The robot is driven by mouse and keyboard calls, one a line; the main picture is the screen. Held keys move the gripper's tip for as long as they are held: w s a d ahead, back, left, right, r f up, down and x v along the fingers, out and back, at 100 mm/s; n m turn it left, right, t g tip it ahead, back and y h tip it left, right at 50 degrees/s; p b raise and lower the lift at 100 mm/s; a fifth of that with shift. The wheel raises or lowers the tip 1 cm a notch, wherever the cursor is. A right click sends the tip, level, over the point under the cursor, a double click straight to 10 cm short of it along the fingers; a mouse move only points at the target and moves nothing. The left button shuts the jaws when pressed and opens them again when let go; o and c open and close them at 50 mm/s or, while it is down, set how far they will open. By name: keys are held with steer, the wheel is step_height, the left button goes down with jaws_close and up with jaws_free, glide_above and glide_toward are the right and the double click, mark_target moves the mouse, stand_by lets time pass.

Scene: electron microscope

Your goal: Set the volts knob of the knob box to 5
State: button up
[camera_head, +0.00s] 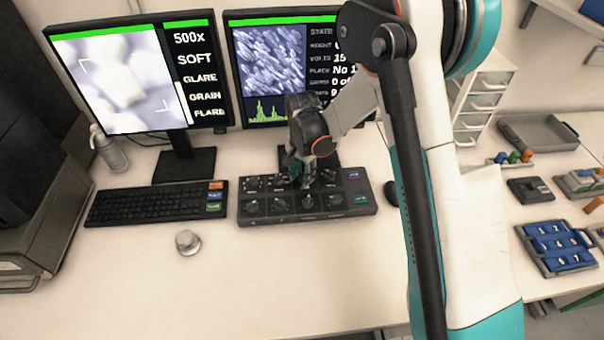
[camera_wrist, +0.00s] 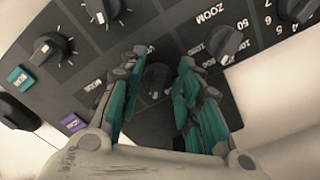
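The dark knob box (camera_head: 243,217) stands on the desk in front of the two monitors, with two rows of knobs. My gripper (camera_head: 302,182) points down over its back row, right of the middle. In the wrist view my gripper (camera_wrist: 163,64) is open, with a teal-padded finger on each side of a dark round knob (camera_wrist: 157,78). Gaps show between the fingers and this knob. Its label and pointer are not readable, so I cannot tell whether it is the volts knob. The right monitor (camera_head: 268,70) shows a VOLTS line beginning with 15, partly hidden by my arm.
In the wrist view a ZOOM knob (camera_wrist: 228,42) sits right of the fingers, and other knobs (camera_wrist: 52,48) sit left. A keyboard (camera_head: 150,203) lies left of the box. A small round silvery thing (camera_head: 188,242) stands in front. The front desk is mostly clear.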

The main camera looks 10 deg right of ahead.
steer(key=c, duration=0.4)
steer(key=shift+o, duration=0.2)
steer(key=shift+n, duration=0.3)
steer(key=n+b, duration=0.1)
steer(key=n, duration=0.2)
steer(key=shift+s+d+n, duration=0.1)
steer(key=shift+d+n, duration=0.05)
steer(key=shift+n, duration=0.15)
steer(key=n, duration=0.4)
steer(key=shift+d+n, duration=0.2)
steer(key=shift+n, duration=0.1)
steer(key=n, duration=0.2)
steer(key=n+b, duration=0.1)
steer(key=n, duration=0.1)
steer(key=shift+d+n, duration=0.2)
steer(key=shift+n, duration=0.1)
steer(key=shift+d+n, duration=0.15)
steer(key=shift+n, duration=2.15)
